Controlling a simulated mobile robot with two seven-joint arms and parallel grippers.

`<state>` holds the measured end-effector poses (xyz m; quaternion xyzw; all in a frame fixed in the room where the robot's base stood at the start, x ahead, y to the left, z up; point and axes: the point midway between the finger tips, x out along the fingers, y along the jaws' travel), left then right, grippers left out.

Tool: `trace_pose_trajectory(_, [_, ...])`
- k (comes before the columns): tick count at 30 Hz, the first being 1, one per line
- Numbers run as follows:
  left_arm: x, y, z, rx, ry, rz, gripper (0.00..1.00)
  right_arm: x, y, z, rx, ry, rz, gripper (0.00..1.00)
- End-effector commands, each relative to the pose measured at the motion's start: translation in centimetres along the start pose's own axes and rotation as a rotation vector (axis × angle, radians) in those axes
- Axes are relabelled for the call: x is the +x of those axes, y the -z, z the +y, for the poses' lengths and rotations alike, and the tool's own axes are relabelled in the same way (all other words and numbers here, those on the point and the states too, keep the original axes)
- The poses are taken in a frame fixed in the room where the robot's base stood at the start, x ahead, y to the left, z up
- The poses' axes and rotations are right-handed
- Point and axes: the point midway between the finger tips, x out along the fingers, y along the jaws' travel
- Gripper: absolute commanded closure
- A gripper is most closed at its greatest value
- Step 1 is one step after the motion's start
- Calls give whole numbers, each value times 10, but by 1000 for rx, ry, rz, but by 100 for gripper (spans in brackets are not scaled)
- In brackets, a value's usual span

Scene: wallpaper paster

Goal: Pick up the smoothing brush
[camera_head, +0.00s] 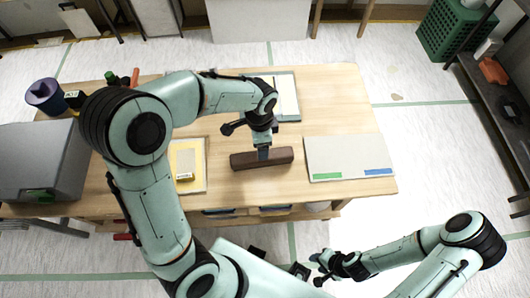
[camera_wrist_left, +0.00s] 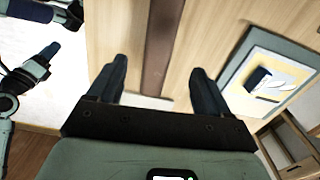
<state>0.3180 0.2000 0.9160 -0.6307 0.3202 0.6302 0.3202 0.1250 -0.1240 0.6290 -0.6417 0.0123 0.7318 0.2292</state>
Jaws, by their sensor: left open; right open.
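The smoothing brush (camera_head: 240,161) is a long dark brown block lying across the wooden table near its front middle. My left gripper (camera_head: 263,153) points down at the middle of it, and its fingertips hide part of the brush. In the left wrist view my left gripper (camera_wrist_left: 158,76) is open, and the brush (camera_wrist_left: 160,45) shows as a brown strip running lengthwise between its two fingers. I cannot tell whether they touch it. My right gripper (camera_head: 324,264) is open and empty beyond the table's front edge, over the floor.
A pale board (camera_head: 345,157) with green and blue strips lies right of the brush. A yellow-and-white board (camera_head: 190,160) lies to the left, partly behind my left arm. Another board (camera_head: 286,97) lies behind. A grey box (camera_head: 35,160) stands at the left. The back right table is clear.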

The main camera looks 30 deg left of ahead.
Motion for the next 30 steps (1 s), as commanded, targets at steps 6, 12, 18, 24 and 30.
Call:
trace_pose_trajectory(6, [44, -1, 1, 0, -3, -5, 21, 6, -3, 3, 2, -2, -5, 57])
trace_pose_trajectory(12, [58, 0, 0, -1, -1, -2, 21, 8, -3, 4, 2, -2, -5, 57])
trace_pose_trajectory(18, [84, 2, 1, 1, -3, -5, 21, 7, -3, 4, 2, -2, -4, 57])
trace_pose_trajectory(24, [107, 2, 1, -1, -2, -3, 21, 8, -3, 4, 2, -2, -5, 57])
trace_pose_trajectory(30, [109, 2, 0, -1, 0, 0, 21, 8, -3, 4, 2, -2, -5, 57])
